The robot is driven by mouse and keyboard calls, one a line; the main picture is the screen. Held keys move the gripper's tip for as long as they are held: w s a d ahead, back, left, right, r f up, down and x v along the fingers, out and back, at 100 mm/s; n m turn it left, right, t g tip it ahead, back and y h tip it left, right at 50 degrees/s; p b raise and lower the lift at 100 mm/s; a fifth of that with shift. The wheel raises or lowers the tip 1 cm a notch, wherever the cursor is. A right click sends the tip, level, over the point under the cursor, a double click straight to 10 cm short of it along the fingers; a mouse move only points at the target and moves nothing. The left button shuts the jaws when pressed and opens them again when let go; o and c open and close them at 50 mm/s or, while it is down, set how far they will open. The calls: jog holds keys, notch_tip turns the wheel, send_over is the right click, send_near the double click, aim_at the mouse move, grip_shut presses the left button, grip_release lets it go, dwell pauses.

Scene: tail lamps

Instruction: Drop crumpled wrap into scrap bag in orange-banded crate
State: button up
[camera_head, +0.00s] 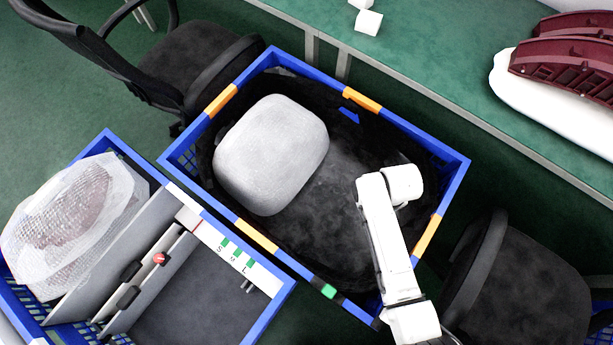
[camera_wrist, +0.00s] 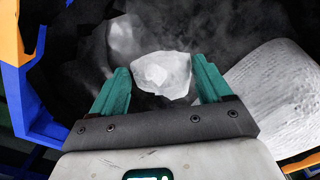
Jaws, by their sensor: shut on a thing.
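The orange-banded crate (camera_head: 300,72) is blue with orange patches on its rim and stands in the middle of the head view. A black scrap bag (camera_head: 325,205) lines it. In the wrist view my gripper (camera_wrist: 160,74) has teal fingers shut on the crumpled wrap (camera_wrist: 165,75), a small whitish lump. Dark bag material (camera_wrist: 225,40) shows behind it. In the head view my white arm reaches over the right part of the crate; the gripper and wrap are hidden beneath it. I cannot tell their height above the bag.
A big pale rounded piece (camera_head: 270,155) lies in the crate's left part. A second blue crate (camera_head: 265,320) at lower left holds a bubble-wrapped item (camera_head: 75,215) and grey dividers (camera_head: 115,260). Black chairs stand at upper left and lower right. A green bench (camera_head: 440,70) is behind.

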jog(key=o, duration=0.9)
jog(key=shift+o, duration=0.2)
jog(key=shift+r, duration=0.1)
notch_tip(320, 180, up, 11)
jog(key=p, duration=0.1)
jog(key=shift+f, duration=0.2)
jog(key=s+d+r+m, duration=0.1)
jog(key=s+d+r, duration=0.2)
jog(key=s, duration=0.4)
jog(key=s+d+r+m+t, duration=0.1)
jog(key=s+d+r, duration=0.3)
jog(key=s, duration=0.4)
jog(key=shift+s+d, duration=0.25)
jog(key=shift+d, duration=0.1)
